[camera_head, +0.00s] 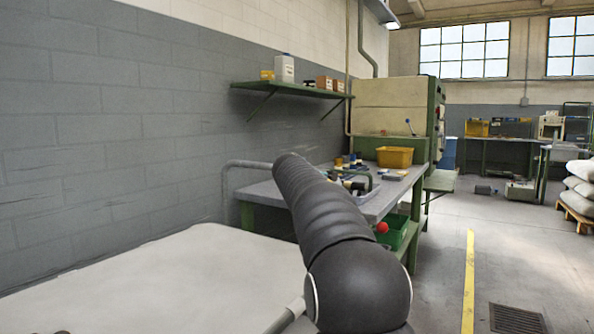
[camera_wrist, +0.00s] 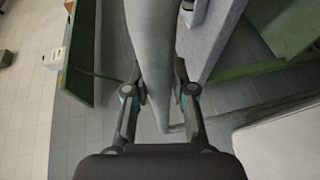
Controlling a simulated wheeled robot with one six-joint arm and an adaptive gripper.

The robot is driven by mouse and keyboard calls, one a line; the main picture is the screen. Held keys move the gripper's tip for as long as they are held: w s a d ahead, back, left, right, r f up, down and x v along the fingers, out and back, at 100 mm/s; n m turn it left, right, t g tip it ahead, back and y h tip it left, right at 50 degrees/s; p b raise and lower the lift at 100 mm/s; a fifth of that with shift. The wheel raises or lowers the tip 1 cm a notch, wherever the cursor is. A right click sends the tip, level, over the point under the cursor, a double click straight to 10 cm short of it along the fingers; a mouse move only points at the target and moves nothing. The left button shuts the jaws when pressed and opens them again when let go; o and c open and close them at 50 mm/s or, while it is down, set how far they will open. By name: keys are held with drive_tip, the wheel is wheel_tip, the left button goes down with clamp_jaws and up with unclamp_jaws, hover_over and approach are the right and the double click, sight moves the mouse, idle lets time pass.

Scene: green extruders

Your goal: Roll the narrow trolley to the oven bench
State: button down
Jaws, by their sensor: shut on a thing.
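In the wrist view my gripper (camera_wrist: 159,72) has its two fingers closed on either side of a thick grey tube (camera_wrist: 152,35), which appears to be the trolley's handle. In the head view a bent grey tubular rail (camera_head: 246,163) shows left of my dark arm, before the workbench. The workbench (camera_head: 376,207), with grey top and green legs, stands along the left wall. Beyond it is a cream and green oven-like cabinet (camera_head: 388,104).
A yellow bin (camera_head: 394,157) and small items lie on the workbench. A green crate (camera_head: 393,233) sits under it. Pale sacks (camera_head: 580,182) on a pallet stand at right. Open floor with a yellow line (camera_head: 469,270) and a drain grate (camera_head: 517,319) lies right of the bench.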

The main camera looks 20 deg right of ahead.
drive_tip(key=shift+w+d, duration=0.45)
drive_tip(key=shift+d, duration=0.1)
drive_tip(key=shift+r, duration=0.1)
drive_tip(key=c, duration=0.9)
unclamp_jaws()
drive_tip(key=shift+d, duration=0.3)
drive_tip(key=shift+c, duration=0.2)
drive_tip(key=shift+w+a, duration=0.1)
drive_tip(key=shift+a, duration=0.05)
drive_tip(key=shift+a, duration=0.1)
